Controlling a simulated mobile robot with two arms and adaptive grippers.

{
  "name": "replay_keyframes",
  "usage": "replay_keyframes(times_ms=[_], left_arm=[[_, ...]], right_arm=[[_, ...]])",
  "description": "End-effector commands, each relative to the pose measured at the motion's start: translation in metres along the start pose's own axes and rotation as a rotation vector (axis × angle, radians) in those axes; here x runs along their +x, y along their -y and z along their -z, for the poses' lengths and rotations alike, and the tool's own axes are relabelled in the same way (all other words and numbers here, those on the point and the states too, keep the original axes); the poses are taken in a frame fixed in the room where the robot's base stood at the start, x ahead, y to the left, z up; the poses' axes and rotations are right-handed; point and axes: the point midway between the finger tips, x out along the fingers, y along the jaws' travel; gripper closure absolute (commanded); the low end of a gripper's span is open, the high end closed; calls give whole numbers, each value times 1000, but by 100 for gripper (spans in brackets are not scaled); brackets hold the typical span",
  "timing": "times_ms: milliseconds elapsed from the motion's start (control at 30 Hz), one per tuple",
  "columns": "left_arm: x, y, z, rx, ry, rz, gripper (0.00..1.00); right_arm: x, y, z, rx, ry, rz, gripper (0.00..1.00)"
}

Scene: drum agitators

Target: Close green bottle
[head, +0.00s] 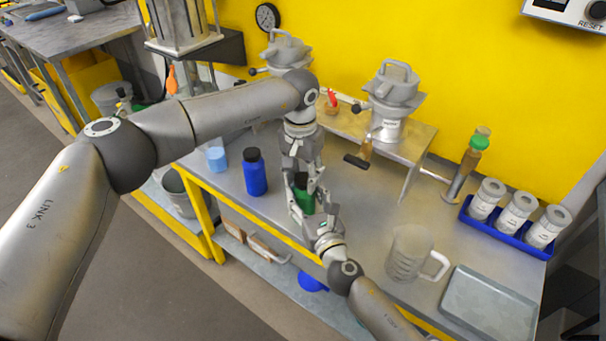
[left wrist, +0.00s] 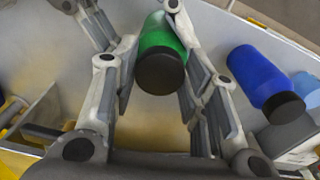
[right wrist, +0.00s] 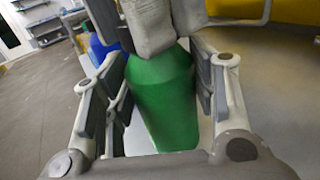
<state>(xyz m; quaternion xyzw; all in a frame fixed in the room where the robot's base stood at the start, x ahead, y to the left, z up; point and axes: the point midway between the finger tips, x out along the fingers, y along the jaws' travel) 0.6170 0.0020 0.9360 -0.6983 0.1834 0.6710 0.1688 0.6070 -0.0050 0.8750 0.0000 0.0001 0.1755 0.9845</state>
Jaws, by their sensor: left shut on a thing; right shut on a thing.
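The green bottle (head: 304,198) is held above the bench, with its black cap (left wrist: 160,73) on its top. In the head view my left gripper (head: 300,171) comes down from above and is shut on the cap. In the left wrist view the cap sits between the left fingers. My right gripper (head: 307,212) comes from the front and is shut on the bottle's body. The right wrist view shows the green body (right wrist: 162,100) between the right fingers; a left finger (right wrist: 148,25) hides the cap there.
A blue bottle (head: 254,175) with a black cap and a light blue cup (head: 216,159) stand to the left. A metal funnel unit (head: 392,98) stands behind.

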Motion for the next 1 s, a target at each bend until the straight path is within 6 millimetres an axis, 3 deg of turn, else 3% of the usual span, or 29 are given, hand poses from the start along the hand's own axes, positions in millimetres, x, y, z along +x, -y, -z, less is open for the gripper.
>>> replay_keyframes(times_ms=[33,200,567,867,1000], left_arm=[[-1,0,0,-1,-1,0,57],[-1,0,0,-1,-1,0,38],[-4,0,0,-2,-1,1,38],[-40,0,2,-1,-2,1,38],[-46,0,2,-2,0,1,38]], right_arm=[[0,0,1,0,-2,1,100],[0,0,1,0,-2,1,100],[0,0,1,0,-2,0,100],[0,0,1,0,-2,0,100],[0,0,1,0,-1,0,100]])
